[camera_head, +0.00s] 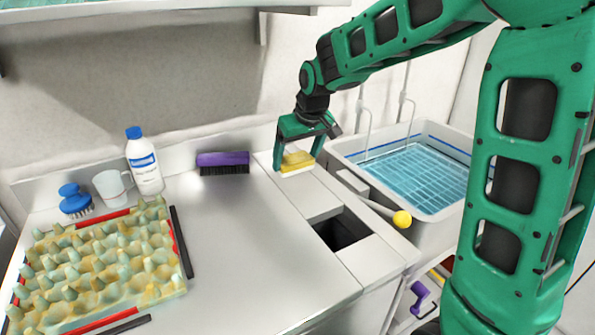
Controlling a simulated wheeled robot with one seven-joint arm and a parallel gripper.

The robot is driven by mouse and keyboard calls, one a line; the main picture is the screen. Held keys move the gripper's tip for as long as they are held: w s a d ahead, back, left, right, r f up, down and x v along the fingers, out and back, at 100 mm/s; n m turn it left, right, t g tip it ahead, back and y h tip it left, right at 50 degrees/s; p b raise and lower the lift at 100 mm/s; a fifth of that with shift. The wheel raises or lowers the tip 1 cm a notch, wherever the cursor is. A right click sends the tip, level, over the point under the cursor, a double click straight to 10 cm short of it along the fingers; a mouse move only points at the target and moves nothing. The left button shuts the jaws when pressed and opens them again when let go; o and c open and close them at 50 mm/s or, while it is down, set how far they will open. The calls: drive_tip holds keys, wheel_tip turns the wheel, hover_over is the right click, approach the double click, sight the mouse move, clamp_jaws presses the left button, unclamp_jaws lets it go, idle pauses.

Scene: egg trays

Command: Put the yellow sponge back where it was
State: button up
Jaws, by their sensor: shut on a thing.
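My gripper points down and is shut on the sponge. I cannot tell whether the sponge touches the surface beneath it.
An egg tray (100,262) fills the left of the counter (245,245). A blue brush (75,199), cup (110,187), bottle (144,162) and purple brush (223,163) line the back. A square hole (342,231), yellow-ended handle (401,218) and sink basin (437,207) lie right.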

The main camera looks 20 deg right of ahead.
sight(300, 169)
drive_tip(key=shift+w+d+f, duration=0.55)
drive_tip(key=shift+d+f, duration=0.1)
drive_tip(key=shift+d, duration=0.15)
drive_tip(key=shift+f, duration=1.9)
drive_tip(key=o, duration=1)
drive_tip(key=v, duration=1.2)
